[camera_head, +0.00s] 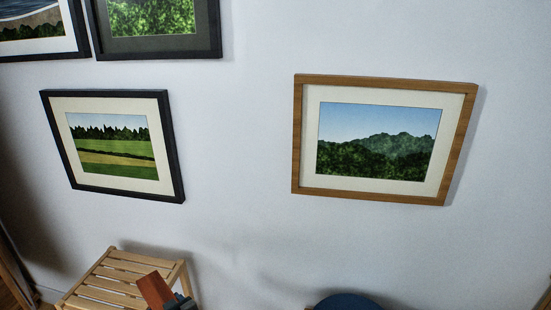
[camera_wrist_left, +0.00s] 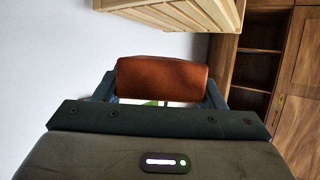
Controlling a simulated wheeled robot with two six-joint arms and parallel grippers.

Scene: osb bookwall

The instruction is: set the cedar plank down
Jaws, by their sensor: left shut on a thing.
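The cedar plank is a reddish-brown block (camera_head: 155,290) at the bottom of the head view, beside the slatted wooden stand (camera_head: 108,278). My left gripper (camera_head: 179,302) is shut on it at its lower end. In the left wrist view the plank (camera_wrist_left: 162,78) sits between the two fingers of my left gripper (camera_wrist_left: 160,88), its broad face showing. The slatted wood (camera_wrist_left: 180,14) shows beyond it at the top. I cannot tell whether the plank touches the stand. My right gripper is not in view.
Framed landscapes hang on the pale wall, one in a wooden frame (camera_head: 299,140) and others in black frames (camera_head: 177,150). A dark blue rounded thing (camera_head: 347,302) is cut off at the bottom. A wooden cabinet (camera_wrist_left: 300,75) with open shelves stands at right in the wrist view.

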